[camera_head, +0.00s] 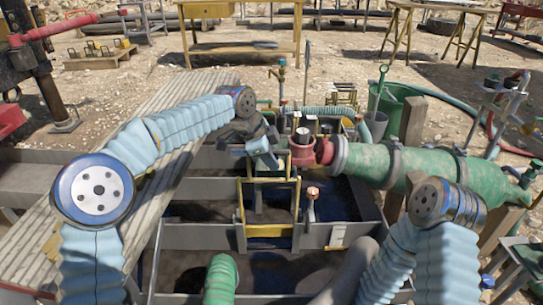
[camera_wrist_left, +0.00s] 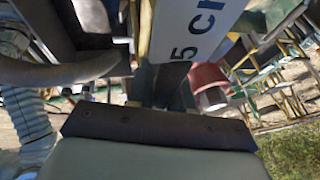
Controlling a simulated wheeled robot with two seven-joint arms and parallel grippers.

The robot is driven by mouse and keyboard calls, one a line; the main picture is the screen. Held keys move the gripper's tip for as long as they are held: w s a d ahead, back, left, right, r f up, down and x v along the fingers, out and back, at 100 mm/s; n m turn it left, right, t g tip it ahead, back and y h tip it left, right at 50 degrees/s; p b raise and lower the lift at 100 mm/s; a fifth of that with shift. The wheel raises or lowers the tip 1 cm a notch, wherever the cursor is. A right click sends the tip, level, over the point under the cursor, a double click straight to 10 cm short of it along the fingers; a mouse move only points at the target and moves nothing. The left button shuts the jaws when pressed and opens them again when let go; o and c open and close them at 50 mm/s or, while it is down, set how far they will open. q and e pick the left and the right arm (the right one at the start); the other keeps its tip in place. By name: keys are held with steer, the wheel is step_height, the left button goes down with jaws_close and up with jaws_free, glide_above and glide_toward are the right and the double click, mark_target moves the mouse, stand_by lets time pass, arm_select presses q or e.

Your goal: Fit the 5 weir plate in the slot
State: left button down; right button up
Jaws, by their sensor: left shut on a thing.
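My left gripper (camera_head: 264,158) reaches in from the left over the mud tank (camera_head: 190,236), above a yellow frame (camera_head: 240,205) set between the tank's walls. In the left wrist view, a pale plate marked "5 c", the 5 weir plate (camera_wrist_left: 190,35), stands at the jaws, and the gripper is shut on it. The rest of its lettering is cut off. In the head view the plate is hard to tell apart from the gripper and frame. The slot itself is not clearly visible. My right forearm shows at the lower right, but its gripper does not.
A large green pipe (camera_head: 385,165) with a red coupling (camera_head: 303,148) lies just right of my left gripper. An orange-topped handle (camera_head: 311,206) stands beside the frame. A ribbed walkway (camera_head: 90,200) runs along the left, and a yellow table (camera_head: 242,47) stands behind.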

arm_select(q)
step_height(320, 180, down, 8)
steer(key=b, duration=0.4)
steer(key=shift+r, duration=0.25)
steer(key=shift+f, duration=0.2)
stand_by(0.4)
steer(key=shift+f+b, duration=1.8)
steer(key=shift+f, duration=0.75)
steer(key=shift+f+b, duration=0.3)
steer(key=shift+f, duration=0.35)
steer(key=c, duration=0.9)
jaws_free()
steer(key=shift+c, duration=0.2)
steer(key=p+v, duration=0.2)
steer(key=v, duration=1.2)
